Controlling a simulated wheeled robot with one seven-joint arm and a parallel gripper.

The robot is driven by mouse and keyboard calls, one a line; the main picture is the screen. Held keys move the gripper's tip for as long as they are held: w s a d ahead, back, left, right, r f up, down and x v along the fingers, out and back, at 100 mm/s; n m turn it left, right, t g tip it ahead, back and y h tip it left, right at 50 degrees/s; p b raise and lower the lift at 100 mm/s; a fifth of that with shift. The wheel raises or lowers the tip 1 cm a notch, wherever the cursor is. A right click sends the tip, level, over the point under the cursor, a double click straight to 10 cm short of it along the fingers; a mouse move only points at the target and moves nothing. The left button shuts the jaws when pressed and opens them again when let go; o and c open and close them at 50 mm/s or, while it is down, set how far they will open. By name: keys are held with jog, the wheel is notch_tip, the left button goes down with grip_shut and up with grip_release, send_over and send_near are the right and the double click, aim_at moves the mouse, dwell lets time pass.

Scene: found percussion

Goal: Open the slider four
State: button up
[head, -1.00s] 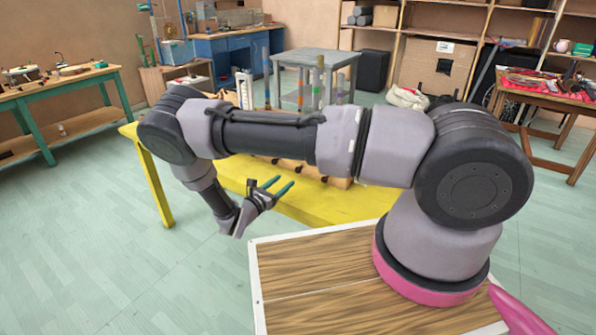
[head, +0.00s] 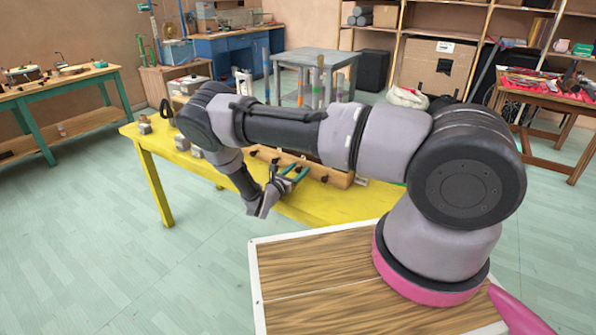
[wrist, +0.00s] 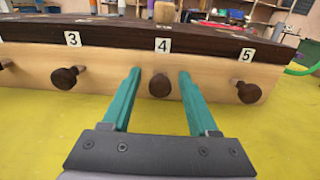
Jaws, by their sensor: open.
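Slider four is the round dark wooden knob (wrist: 159,86) under the label 4 (wrist: 163,45), on the light wooden front of a long instrument in the wrist view. My gripper (wrist: 158,75) is open, with its two green fingers on either side of this knob. A gap shows between the knob and each finger. In the head view my gripper (head: 290,172) points at the front of the wooden instrument (head: 336,178) on the yellow table. My arm hides part of the instrument there.
Knob 3 (wrist: 66,78) and knob 5 (wrist: 249,92) stick out to the left and right of my fingers. The yellow table (head: 330,207) lies below. Small metal blocks (head: 182,143) stand at its left part. Open floor (head: 90,240) lies in front.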

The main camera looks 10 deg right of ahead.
grip_shut()
dwell(1.4)
